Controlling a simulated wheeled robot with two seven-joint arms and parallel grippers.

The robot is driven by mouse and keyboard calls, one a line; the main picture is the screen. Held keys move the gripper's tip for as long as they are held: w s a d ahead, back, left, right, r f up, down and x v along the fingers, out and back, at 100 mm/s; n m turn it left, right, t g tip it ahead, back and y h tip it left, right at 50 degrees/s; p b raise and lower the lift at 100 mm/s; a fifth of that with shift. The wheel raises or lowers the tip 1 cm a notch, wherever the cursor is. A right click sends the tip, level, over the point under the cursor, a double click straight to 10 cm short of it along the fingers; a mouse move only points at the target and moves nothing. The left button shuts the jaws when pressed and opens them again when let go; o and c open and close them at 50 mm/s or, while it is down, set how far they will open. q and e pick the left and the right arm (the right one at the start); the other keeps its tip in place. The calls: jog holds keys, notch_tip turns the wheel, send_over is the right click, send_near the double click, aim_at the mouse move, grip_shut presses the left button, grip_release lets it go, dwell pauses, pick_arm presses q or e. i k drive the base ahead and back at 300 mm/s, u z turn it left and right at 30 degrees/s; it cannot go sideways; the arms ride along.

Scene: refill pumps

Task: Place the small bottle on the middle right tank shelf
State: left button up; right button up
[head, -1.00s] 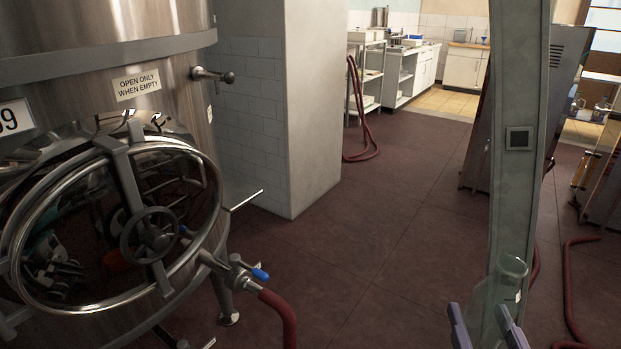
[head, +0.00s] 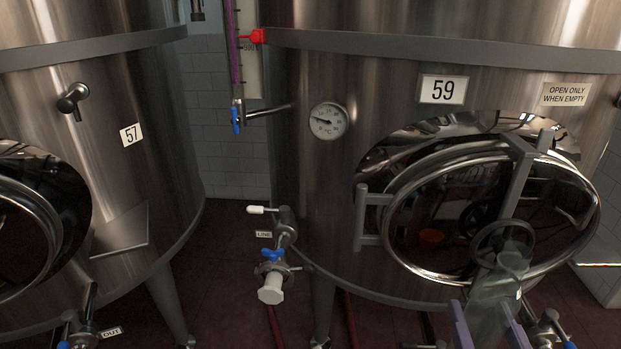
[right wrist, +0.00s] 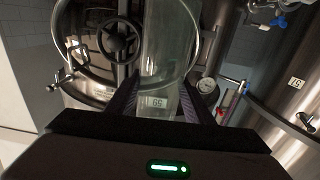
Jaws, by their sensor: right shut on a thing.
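My right gripper (head: 487,325) is shut on a clear glass bottle (head: 498,290) at the lower right of the head view. The bottle is upright there, in front of the tank numbered 59 (head: 330,230). In the right wrist view the bottle (right wrist: 168,45) stands out between the fingers of the gripper (right wrist: 163,98). A thin shelf edge (head: 598,264) shows at the right side of tank 59. I cannot tell which shelf is the middle right one. My left gripper is not in view.
Tank 59 has a round hatch with a handwheel (head: 503,243), a dial gauge (head: 328,121) and a low valve with a white cap (head: 271,290). A level tube (head: 236,50) hangs between the tanks. Open floor (head: 235,235) shows between them.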

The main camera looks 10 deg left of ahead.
aim_at(119, 233)
jog(key=u, duration=1.5)
jog(key=i, duration=0.85)
jog(key=u, duration=0.8)
